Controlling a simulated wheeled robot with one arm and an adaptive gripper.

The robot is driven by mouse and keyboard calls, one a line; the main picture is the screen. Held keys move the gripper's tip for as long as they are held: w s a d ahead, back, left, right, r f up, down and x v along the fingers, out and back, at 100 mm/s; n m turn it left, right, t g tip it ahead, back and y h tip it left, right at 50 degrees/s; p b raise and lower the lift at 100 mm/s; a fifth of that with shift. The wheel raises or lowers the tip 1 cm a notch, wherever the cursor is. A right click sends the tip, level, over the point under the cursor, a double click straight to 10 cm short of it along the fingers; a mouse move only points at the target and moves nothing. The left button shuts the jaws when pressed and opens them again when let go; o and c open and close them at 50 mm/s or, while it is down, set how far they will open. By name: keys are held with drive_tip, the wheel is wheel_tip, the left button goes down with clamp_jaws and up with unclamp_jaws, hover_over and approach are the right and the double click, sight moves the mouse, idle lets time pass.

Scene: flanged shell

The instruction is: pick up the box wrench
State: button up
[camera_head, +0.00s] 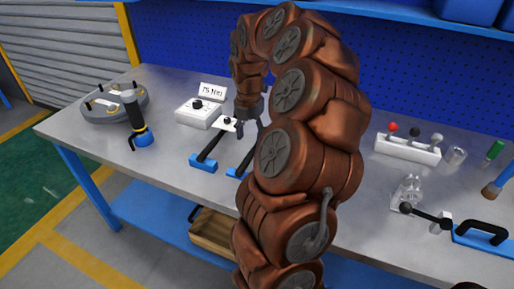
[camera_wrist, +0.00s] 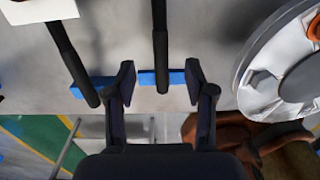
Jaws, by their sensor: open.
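Two dark bar-shaped tools lie side by side on blue rests on the grey bench; I cannot tell for sure which is the box wrench. The left tool (camera_head: 210,147) is also in the wrist view (camera_wrist: 72,52), outside my left finger. The right tool (camera_wrist: 160,42) runs between my fingers in the wrist view, its near end over a blue rest (camera_wrist: 176,78). In the head view my arm partly hides it. My gripper (camera_wrist: 160,82) is open and empty, with a finger on each side of the right tool. In the head view my gripper (camera_head: 249,115) is above the tools.
A white box with a "75 Nm" sign (camera_head: 198,110) stands behind the tools. A round grey flanged part (camera_head: 115,104) and a black-and-blue tool (camera_head: 137,122) stand left. A white block with coloured knobs (camera_head: 408,148) is at right. The bench's front edge is close to the tools.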

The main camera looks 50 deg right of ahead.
sight(251, 152)
drive_tip(key=shift+f+p, duration=0.7)
drive_tip(key=shift+f, duration=3.2)
drive_tip(key=shift+c, duration=0.2)
clamp_jaws()
